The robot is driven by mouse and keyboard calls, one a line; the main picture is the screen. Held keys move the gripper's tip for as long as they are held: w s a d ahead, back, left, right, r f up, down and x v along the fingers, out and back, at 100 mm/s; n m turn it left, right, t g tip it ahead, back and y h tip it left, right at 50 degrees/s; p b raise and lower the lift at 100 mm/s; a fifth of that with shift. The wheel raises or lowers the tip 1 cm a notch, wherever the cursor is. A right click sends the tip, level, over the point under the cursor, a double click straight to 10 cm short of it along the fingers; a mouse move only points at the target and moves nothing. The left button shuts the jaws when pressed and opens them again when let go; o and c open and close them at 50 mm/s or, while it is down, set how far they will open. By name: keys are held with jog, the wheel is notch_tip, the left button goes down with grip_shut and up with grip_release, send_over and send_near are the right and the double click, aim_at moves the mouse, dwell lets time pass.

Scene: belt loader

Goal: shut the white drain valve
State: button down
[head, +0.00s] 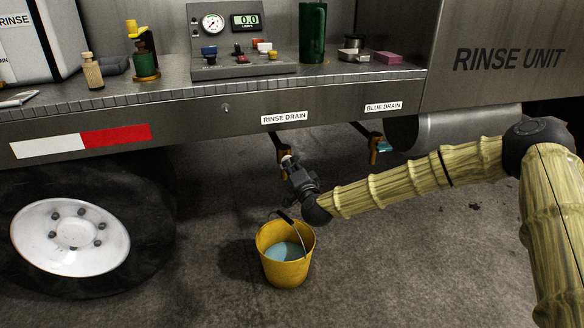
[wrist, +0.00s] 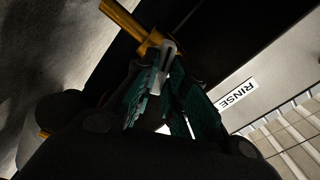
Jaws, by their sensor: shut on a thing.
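The white drain valve hangs under the truck deck, below the "RINSE DRAIN" label (head: 284,117). Its white handle (head: 286,158) shows just past my fingertips in the head view. My gripper (head: 290,167) is at the handle, its fingers largely hidden by the gripper body. In the wrist view the white handle (wrist: 168,52) sits between the green finger pads of my gripper (wrist: 168,76), which is shut on it. A brass pipe (wrist: 127,18) runs beside the handle there. The exact handle angle is hard to tell.
A yellow bucket (head: 270,258) holding bluish liquid stands on the floor below my gripper. A second brass valve (head: 373,150) with a teal handle hangs to the right, under "BLUE DRAIN" (head: 383,107). A wheel (head: 70,238) is at the left.

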jog(key=m, duration=0.4)
jog(key=shift+d+f+m+b, duration=0.1)
jog(key=shift+f+m+b, duration=0.05)
jog(key=shift+m+b, duration=0.25)
dwell(0.4)
jog(key=c, duration=1.5)
grip_release()
jog(key=shift+o, duration=0.2)
jog(key=shift+s, duration=0.1)
jog(key=v, duration=1.1)
jog(key=shift+s, duration=0.4)
jog(key=shift+d, duration=0.1)
